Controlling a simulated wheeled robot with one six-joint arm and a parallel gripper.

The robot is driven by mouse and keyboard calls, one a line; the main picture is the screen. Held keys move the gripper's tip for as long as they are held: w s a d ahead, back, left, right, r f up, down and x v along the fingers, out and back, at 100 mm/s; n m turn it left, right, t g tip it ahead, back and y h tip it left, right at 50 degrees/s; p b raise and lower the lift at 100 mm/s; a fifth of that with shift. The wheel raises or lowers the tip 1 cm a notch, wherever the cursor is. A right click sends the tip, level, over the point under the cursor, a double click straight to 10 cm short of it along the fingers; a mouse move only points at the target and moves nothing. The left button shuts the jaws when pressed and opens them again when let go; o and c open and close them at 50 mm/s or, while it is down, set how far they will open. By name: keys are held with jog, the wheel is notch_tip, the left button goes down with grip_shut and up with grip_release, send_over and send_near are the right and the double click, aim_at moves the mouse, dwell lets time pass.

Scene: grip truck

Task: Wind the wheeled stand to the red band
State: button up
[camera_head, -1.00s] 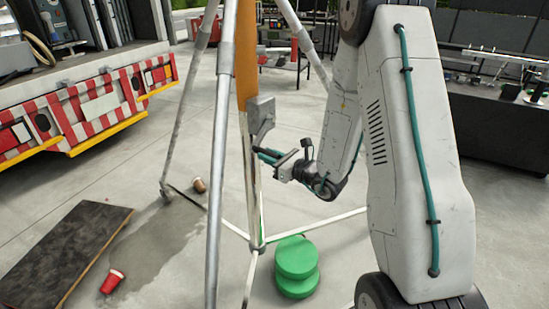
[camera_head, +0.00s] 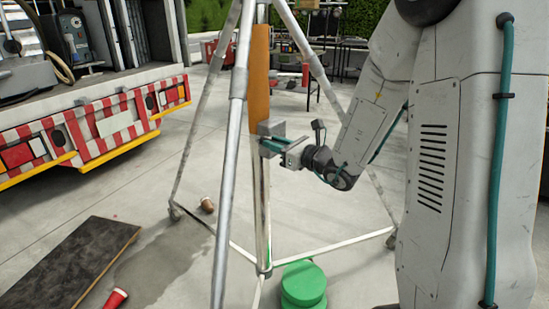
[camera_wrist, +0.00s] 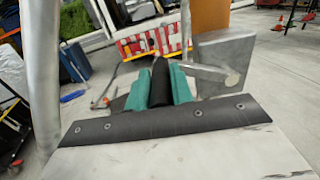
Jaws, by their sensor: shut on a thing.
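The wheeled stand (camera_head: 232,130) is a grey metal tripod with an upright centre column. The column's upper part is an orange section (camera_head: 259,75), pale metal below. A grey crank box (camera_head: 272,127) sits on the column near the orange section's lower end. My gripper (camera_head: 268,146), with teal fingers, is close beside the box. In the wrist view, the teal fingers are shut on the black crank handle (camera_wrist: 160,82). A metal crank arm (camera_wrist: 208,73) runs from it to the box, at right. I cannot make out a red band on the column.
A truck rear with red and white panels (camera_head: 110,122) stands at left. A dark board (camera_head: 72,262), a red cup (camera_head: 116,297) and a brown cup (camera_head: 207,205) lie on the floor. Green discs (camera_head: 302,285) are stacked by the stand's base.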

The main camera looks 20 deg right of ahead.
jog(key=shift+w+d+r, duration=0.15)
jog(key=shift+r, duration=0.6)
jog(key=d+r, duration=0.1)
jog(key=w+d+r, duration=0.1)
jog(key=d, duration=0.1)
jog(key=shift+w+d+r, duration=0.1)
jog(key=shift+w+r, duration=0.05)
jog(key=shift+r, duration=0.25)
grip_shut()
jog(key=shift+f, duration=0.35)
jog(key=o, duration=1.1)
grip_release()
jog(key=shift+c, duration=0.2)
jog(key=v, duration=1)
